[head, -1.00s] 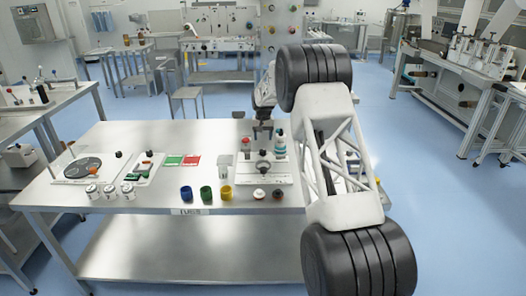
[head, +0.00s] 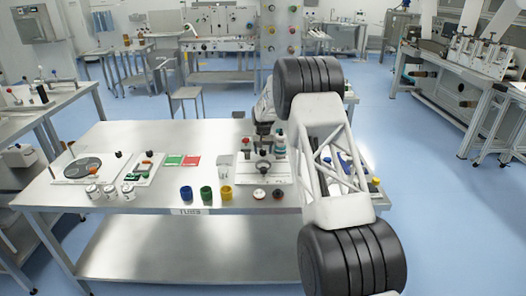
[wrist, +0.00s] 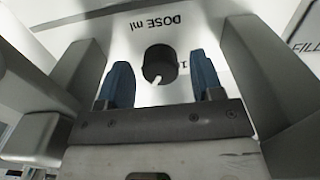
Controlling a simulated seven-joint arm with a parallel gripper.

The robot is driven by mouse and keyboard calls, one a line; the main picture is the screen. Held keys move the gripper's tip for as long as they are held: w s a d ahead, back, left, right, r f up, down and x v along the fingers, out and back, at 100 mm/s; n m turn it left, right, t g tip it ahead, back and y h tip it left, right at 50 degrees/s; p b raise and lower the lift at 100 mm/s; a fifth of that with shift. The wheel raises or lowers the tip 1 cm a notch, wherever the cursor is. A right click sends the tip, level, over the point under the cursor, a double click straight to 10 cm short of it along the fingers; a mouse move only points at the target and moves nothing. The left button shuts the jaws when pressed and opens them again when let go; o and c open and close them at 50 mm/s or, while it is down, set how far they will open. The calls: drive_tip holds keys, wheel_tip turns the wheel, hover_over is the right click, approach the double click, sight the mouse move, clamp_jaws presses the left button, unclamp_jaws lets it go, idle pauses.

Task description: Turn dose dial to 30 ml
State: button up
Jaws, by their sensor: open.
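The dose dial is a round black knob (wrist: 160,62) on a pale panel, with a white pointer mark at its lower edge in the wrist view. The lettering "DOSE ml" (wrist: 157,23) appears upside down above it; a scale figure at its right is only partly readable. My gripper (wrist: 160,76) is open, its blue fingers left and right of the knob with visible gaps. Whether the fingertips reach the knob's depth is unclear. In the head view my gripper (head: 263,130) is over the white-plated station (head: 243,178); the dial is not clearly distinguishable there.
The tabletop behind the small cards is clear.

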drive_tip(key=shift+f, duration=0.15)
drive_tip(key=c, duration=0.9)
drive_tip(key=shift+m, duration=0.7)
drive_tip(key=o, duration=0.9)
